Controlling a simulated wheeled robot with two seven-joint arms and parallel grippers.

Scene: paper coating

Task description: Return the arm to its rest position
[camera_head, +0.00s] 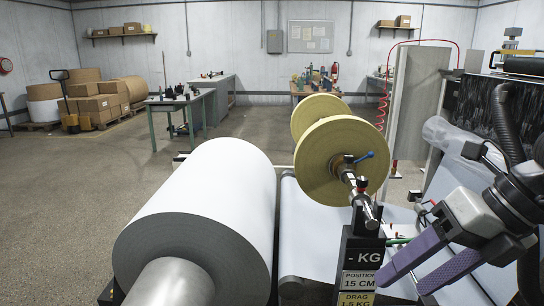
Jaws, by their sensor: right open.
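My right arm (490,205) comes in from the right edge. Its gripper (402,284) has two purple fingers that point down and to the left. The fingers are apart, with nothing seen between them. The gripper is at the lower right, just right of the black stand marked "- KG" (361,250). The picture does not show clearly whether it touches anything there. My left arm and gripper are not in view.
A large white paper roll (215,190) fills the lower middle. A yellowish spool (335,160) on a shaft stands right of it. White web (310,235) runs beneath. Coating machinery (505,100) crowds the right. Open floor (70,200) lies at left.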

